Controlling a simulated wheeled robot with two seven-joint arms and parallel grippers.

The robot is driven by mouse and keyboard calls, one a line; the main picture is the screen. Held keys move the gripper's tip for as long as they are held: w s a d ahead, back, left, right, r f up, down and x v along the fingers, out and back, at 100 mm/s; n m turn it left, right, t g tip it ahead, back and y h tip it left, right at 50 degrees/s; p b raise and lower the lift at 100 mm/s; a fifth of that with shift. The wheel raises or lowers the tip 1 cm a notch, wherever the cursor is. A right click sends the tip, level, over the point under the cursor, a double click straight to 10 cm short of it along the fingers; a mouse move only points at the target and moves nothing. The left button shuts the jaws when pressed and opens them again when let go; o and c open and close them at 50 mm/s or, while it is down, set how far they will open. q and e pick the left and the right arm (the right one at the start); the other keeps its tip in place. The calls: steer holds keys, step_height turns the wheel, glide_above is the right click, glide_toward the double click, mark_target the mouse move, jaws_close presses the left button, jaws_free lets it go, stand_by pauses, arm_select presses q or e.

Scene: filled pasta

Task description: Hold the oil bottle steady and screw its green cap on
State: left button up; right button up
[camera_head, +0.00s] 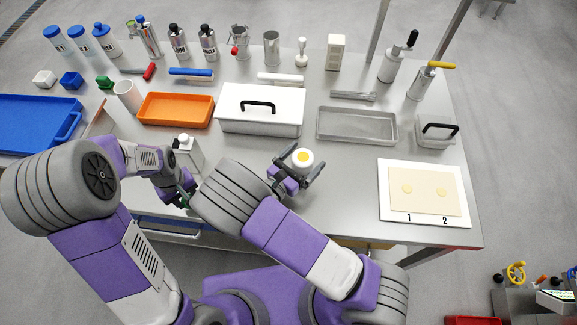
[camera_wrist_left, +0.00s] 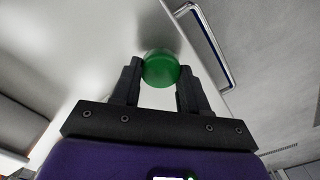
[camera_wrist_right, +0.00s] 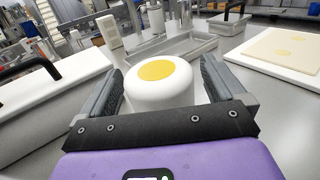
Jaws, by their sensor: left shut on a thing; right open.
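My right gripper (camera_head: 297,176) is open, with one finger on each side of the container and small gaps showing. My left gripper (camera_wrist_left: 160,76) is shut on a round green thing (camera_wrist_left: 161,67), which looks like the green cap, near the table's front edge. In the head view my own arm mostly hides the left gripper and the cap.
A small white box with a round top (camera_head: 187,149) stands near my left gripper. Behind are an orange tray (camera_head: 176,122), a white lidded box (camera_head: 262,122) and a grey tray (camera_head: 357,138). A white board (camera_head: 393,219) lies at the right. Table is clear between the container and board.

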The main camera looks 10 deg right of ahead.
arm_select(q)
steer(key=shift+f, duration=0.1)
arm_select(e)
steer(key=shift+w+d, duration=0.45)
steer(key=shift+d, duration=0.05)
steer(key=shift+c, duration=0.5)
steer(key=c, duration=1.2)
steer(key=shift+r, duration=0.1)
